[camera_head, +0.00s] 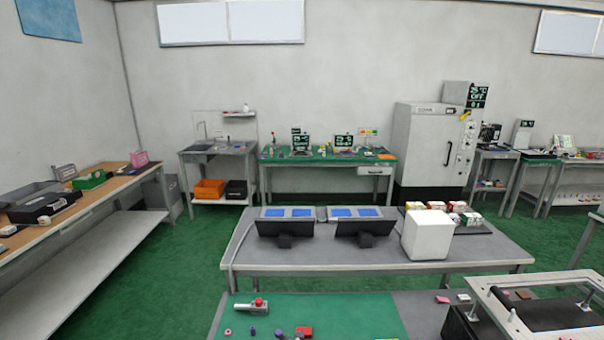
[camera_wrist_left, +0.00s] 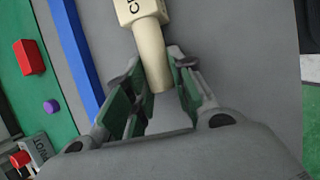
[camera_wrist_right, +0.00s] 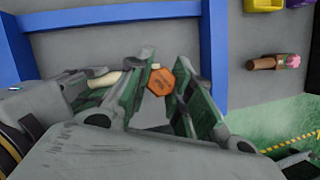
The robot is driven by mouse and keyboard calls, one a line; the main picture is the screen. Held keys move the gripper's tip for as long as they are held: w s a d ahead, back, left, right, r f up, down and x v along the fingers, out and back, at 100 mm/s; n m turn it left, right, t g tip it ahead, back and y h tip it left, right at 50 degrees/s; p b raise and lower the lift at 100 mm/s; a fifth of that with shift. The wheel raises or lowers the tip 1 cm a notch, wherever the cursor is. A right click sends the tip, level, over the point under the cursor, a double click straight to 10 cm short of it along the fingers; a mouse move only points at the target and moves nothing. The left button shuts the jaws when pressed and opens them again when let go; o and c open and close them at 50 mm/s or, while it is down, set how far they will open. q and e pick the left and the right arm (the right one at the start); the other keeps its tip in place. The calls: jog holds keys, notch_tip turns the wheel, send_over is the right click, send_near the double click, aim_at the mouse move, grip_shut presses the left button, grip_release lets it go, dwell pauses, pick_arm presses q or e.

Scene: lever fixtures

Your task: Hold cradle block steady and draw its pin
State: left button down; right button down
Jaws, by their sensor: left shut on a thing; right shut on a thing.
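The cream cradle block (camera_wrist_left: 133,10) shows at the top edge of the left wrist view, with part of its dark lettering cut off. A round cream handle (camera_wrist_left: 153,60) runs from it down between my left fingers. My left gripper (camera_wrist_left: 158,72) is shut on this handle. In the right wrist view my right gripper (camera_wrist_right: 164,72) is shut on an orange hexagonal piece (camera_wrist_right: 161,80), apparently the pin's head. A cream part (camera_wrist_right: 106,79) shows behind my right finger; the rest is hidden. I cannot tell how deep the pin sits. Neither gripper shows in the head view.
A blue bar (camera_wrist_left: 75,50) lies left of the block, with a red block (camera_wrist_left: 28,57) and a purple piece (camera_wrist_left: 51,106) beyond it. Blue rails (camera_wrist_right: 110,17) border the grey surface in the right wrist view. A brown piece with a pink end (camera_wrist_right: 275,62) lies at right.

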jog(key=shift+r, duration=1)
pick_arm(q)
jog(key=c, duration=1.1)
grip_release()
jog(key=shift+c, duration=0.2)
jog(key=shift+r, duration=0.15)
jog(key=v, duration=1.1)
jog(key=shift+a+r, duration=0.15)
jog(key=shift+r, duration=0.2)
jog(key=shift+s, duration=0.1)
jog(key=shift+a, duration=0.1)
pick_arm(e)
jog(key=shift+a, duration=0.1)
